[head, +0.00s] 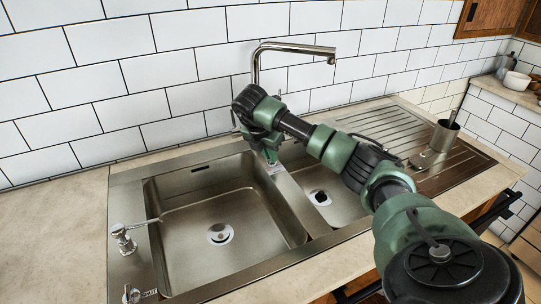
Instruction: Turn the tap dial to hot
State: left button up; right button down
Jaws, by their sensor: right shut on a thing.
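The steel tap (298,48) stands behind the sink, its spout reaching right. Its lower part is hidden behind my right wrist. My right gripper (273,167) points down at the back end of the divider between the two basins. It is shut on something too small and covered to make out. A small metal fitting with a thin lever (122,238) stands on the sink's left rim. A round knob (131,294) with small markings beside it sits at the front left corner, partly cut off. I cannot read a hot mark. My left gripper is out of view.
The large left basin (185,235) and the smaller right basin (345,208) are empty. A metal cup (443,136) stands on the ribbed drainboard (390,122). White tiles rise close behind the tap. The left counter (50,235) is clear.

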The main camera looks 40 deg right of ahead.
jog(key=shift+m+g, duration=0.3)
jog(key=shift+m, duration=0.2)
jog(key=c, duration=1.5)
grip_release()
jog(key=shift+a+r, duration=0.2)
jog(key=shift+r, duration=0.25)
jog(key=b+v, duration=0.1)
jog(key=v, duration=0.5)
jog(key=shift+a+r, duration=0.2)
jog(key=shift+r, duration=0.15)
